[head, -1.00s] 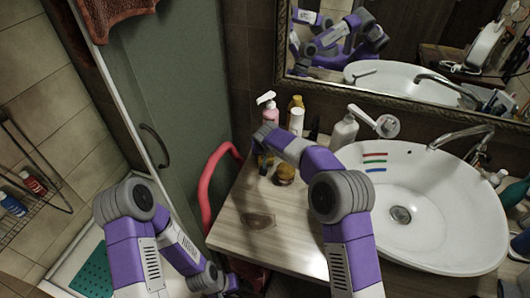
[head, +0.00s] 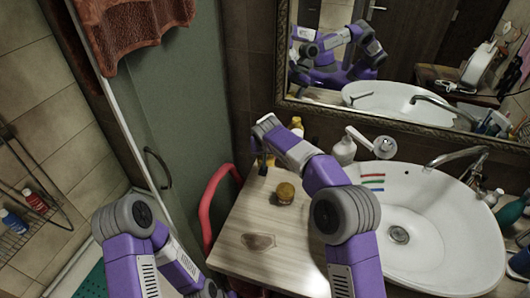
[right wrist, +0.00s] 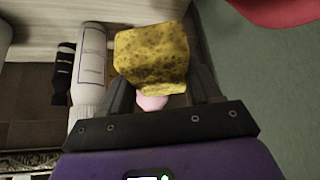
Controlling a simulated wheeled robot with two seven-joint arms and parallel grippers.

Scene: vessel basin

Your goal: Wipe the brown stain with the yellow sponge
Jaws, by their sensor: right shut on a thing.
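My right gripper (head: 262,164) is above the back left of the counter, away from the stain. In the right wrist view my right gripper (right wrist: 160,84) is shut on the yellow sponge (right wrist: 150,55), a porous, dark-speckled block between its fingers. The sponge is mostly hidden in the head view. My left arm shows at the bottom left of the head view, but its gripper is out of view.
The white basin (head: 440,240) fills the right. A red curved rail (head: 212,200) runs along the left edge. The counter around the stain is clear.

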